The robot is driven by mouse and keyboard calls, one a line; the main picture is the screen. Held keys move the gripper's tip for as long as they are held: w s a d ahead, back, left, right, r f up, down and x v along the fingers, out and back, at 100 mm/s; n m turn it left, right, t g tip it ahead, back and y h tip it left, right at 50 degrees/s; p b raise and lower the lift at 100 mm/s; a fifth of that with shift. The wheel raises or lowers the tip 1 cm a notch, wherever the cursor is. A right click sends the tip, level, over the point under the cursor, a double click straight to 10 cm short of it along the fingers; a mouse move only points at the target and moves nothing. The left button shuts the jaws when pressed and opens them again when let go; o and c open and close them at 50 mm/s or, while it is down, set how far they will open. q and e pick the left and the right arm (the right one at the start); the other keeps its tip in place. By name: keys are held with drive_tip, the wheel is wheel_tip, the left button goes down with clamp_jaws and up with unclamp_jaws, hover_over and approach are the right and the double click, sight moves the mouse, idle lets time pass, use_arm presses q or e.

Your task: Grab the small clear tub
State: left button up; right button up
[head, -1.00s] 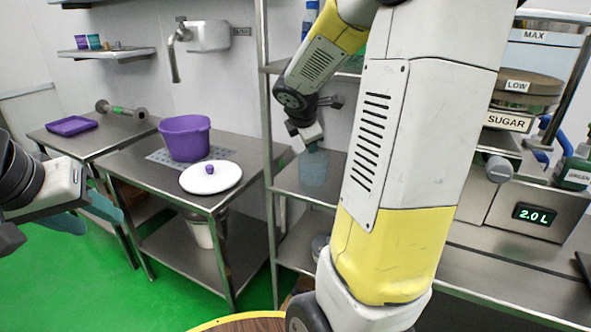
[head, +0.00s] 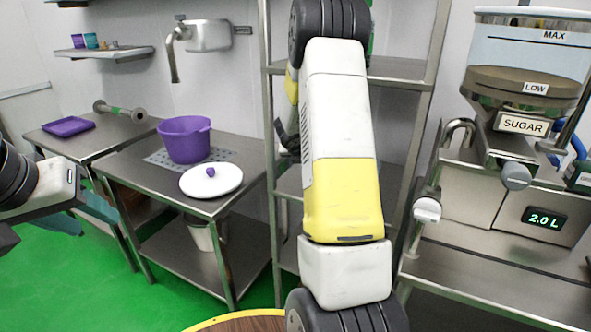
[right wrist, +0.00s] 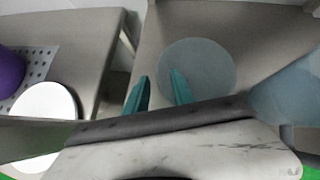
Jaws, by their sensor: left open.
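In the right wrist view, a round, see-through blue-grey shape (right wrist: 208,62), which looks like the small clear tub, is on a grey metal shelf just beyond my right fingertips. My right gripper (right wrist: 160,88) shows two teal fingers that are apart, with nothing seen between them. The left edge of the round shape is close to the right finger; I cannot tell if they touch. In the head view my right arm hides the tub and the right gripper. My left gripper (head: 82,212) is open and empty at the left edge, above the floor.
Another pale blue translucent thing (right wrist: 290,98) is at the right edge of the right wrist view. A purple pot (head: 184,140) and a white lid (head: 222,182) are on the steel table. The shelf rack (head: 405,70) has upright posts beside my arm. The sugar dispenser (head: 525,85) stands at right.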

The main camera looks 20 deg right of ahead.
drive_tip(key=shift+w+d+f, duration=0.15)
drive_tip(key=shift+w+f, duration=0.05)
drive_tip(key=shift+f, duration=0.05)
drive_tip(key=shift+c, duration=0.4)
clamp_jaws()
idle(0.9)
